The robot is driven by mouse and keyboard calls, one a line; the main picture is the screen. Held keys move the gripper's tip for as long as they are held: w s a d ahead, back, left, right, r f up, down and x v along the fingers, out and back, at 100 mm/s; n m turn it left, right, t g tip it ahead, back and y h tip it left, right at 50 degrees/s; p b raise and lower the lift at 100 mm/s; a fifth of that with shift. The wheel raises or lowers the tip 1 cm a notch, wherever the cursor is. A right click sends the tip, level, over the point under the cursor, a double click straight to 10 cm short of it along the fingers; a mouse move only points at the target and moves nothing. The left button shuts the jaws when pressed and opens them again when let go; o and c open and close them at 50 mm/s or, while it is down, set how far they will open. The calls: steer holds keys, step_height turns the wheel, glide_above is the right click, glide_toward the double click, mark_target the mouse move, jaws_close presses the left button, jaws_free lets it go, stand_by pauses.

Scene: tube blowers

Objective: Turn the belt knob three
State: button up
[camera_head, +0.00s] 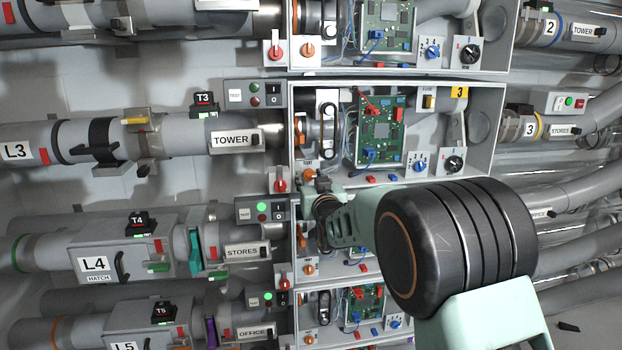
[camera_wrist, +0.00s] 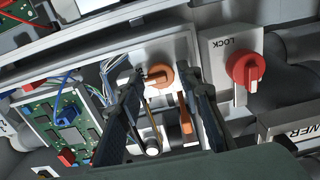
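An orange knob (camera_head: 308,174) sits on a light plate at the lower left corner of the box marked 3 (camera_head: 460,92). The knob's label is too small to read surely. In the wrist view the orange knob (camera_wrist: 160,76) appears between the fingertips of my gripper (camera_wrist: 162,82). The dark fingers stand apart, one on each side of it; I cannot tell whether either touches it. In the head view my gripper (camera_head: 322,190) is just below and right of the knob, partly hidden by my arm.
A red LOCK knob (camera_wrist: 245,70) is right of my gripper in the wrist view; it also shows in the head view (camera_head: 280,180). A green circuit board (camera_head: 380,128), blue knob (camera_head: 421,162) and black knob (camera_head: 454,164) are in the box. Similar boxes lie above and below.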

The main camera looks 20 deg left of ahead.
steer(key=c, duration=0.9)
